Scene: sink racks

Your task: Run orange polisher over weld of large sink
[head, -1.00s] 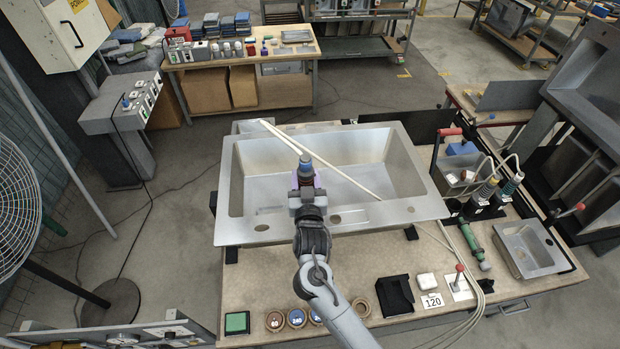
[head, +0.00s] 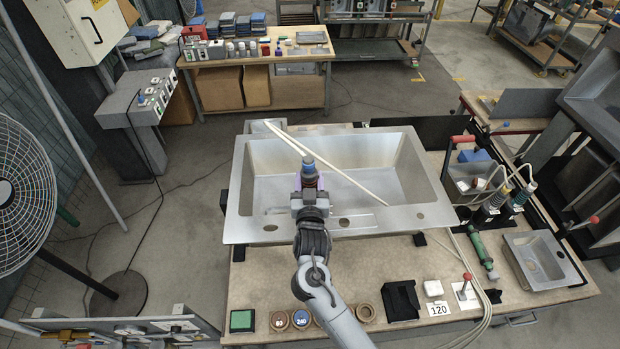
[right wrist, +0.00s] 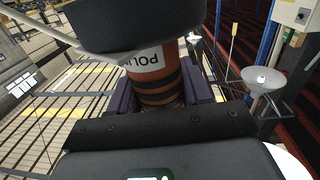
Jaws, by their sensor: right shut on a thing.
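The large steel sink (head: 232,228) lies on the workbench in the head view, its basin open upward. My right gripper (head: 310,186) is over the sink's near side, shut on the orange polisher. The polisher's blue-grey end (head: 308,164) stands above the fingers in the head view. The right wrist view shows its orange body (right wrist: 160,88) with dark bands and a partly hidden white label, between the gripper's dark purple fingers. I cannot tell whether the polisher touches the sink. No weld can be made out clearly. My left gripper is not in view.
A cream hose (head: 345,178) crosses the basin diagonally. On the right are green-ended tools (head: 480,250), a tool caddy (head: 470,180) and a small sink (head: 545,258). Discs (head: 302,319), a green block (head: 242,321) and a black holder (head: 401,300) line the bench front.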

